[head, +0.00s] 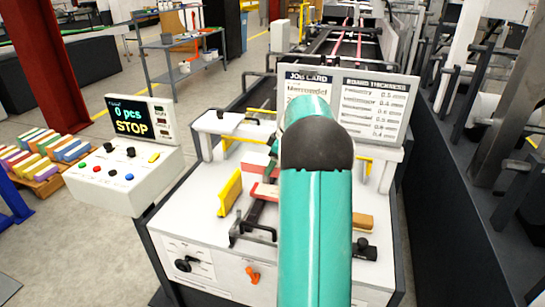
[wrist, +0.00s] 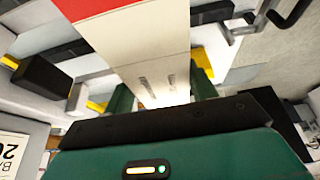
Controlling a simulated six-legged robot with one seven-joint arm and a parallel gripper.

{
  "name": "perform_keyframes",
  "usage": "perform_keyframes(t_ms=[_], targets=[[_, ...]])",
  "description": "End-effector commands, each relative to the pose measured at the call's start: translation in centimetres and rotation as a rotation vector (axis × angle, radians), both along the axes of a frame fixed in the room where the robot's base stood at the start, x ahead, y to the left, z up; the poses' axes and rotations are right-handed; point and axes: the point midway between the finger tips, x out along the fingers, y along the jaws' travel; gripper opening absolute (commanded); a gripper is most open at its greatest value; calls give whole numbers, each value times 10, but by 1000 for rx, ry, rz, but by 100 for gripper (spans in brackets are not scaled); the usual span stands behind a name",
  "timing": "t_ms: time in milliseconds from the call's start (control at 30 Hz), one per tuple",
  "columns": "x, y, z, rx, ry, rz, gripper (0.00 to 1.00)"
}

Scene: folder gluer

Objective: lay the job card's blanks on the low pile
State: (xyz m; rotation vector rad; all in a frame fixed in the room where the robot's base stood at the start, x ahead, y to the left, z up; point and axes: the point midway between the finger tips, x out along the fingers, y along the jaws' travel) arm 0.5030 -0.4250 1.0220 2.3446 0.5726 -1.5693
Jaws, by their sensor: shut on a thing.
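My gripper (wrist: 163,92) shows in the wrist view with its two green fingers on either side of a pale blank stack (wrist: 150,45) with a red band, and it is shut on it. In the head view my teal arm hides most of the gripper and of what it holds. A red and white piece (head: 264,191) shows just left of the arm, over the machine's feed table (head: 200,222); I cannot tell whether it is held or lying there. The job card (head: 301,82) stands behind the arm, partly covered, its text mostly unreadable. I cannot make out the low pile.
A yellow guide (head: 230,193) stands on the feed table, with a black bracket (head: 250,235) in front. A thickness chart (head: 375,108) stands beside the job card. A control box (head: 125,180) reads 0 pcs STOP. Coloured stacks (head: 40,155) lie at far left.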

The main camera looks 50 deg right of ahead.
Motion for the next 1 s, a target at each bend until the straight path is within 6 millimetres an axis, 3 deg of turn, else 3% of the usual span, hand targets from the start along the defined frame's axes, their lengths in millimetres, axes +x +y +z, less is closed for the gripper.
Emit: perform_keyframes(t_ms=[700,1000], targets=[[4,-2,-77,1,-1,-1,20],[4,-3,-95,-1,-2,-1,20]])
